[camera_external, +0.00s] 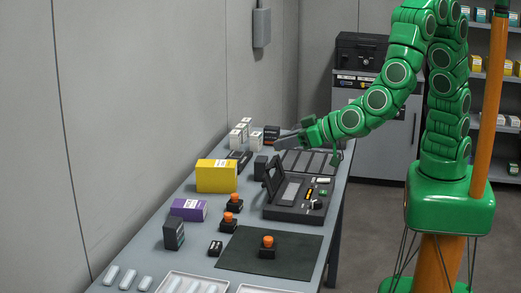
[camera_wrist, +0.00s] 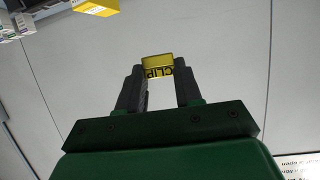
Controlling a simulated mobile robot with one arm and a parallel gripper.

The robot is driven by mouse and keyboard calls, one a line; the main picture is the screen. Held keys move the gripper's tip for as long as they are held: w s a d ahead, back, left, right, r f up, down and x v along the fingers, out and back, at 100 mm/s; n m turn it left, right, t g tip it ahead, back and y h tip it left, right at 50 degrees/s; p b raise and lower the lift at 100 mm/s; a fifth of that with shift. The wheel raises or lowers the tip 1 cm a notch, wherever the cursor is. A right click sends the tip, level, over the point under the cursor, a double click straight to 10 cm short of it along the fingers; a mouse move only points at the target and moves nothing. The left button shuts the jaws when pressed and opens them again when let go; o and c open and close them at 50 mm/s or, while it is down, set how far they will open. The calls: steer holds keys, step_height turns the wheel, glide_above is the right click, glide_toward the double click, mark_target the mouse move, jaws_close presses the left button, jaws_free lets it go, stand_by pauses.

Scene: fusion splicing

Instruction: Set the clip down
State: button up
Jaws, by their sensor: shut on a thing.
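The clip (camera_wrist: 158,66) is a small yellow block with dark letters reading CLIP, upside down in the wrist view. My gripper (camera_wrist: 159,88) has its two dark fingers shut on it, one on each side near the tips. In the external view my gripper (camera_external: 287,141) is at the far part of the table, above the surface near the dark panelled tray (camera_external: 308,162). The clip cannot be made out in that view.
Small white boxes (camera_external: 236,139) and a black box (camera_external: 271,133) stand close to the gripper. An open-lidded black splicer (camera_external: 298,208), a yellow box (camera_external: 217,176), a purple box (camera_external: 188,210), orange-knobbed items and a dark mat (camera_external: 290,262) lie nearer. The wall borders the table's left.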

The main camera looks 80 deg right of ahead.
glide_above(312, 237)
steer(key=f, duration=0.1)
step_height(312, 237, down, 13)
steer(key=shift+f, duration=0.15)
stand_by(0.6)
steer(key=shift+d+f, duration=0.1)
steer(key=shift+f, duration=4.75)
steer(key=shift+s+f, duration=0.1)
steer(key=shift+f, duration=0.05)
steer(key=o, duration=1)
steer(key=shift+v, duration=3.9)
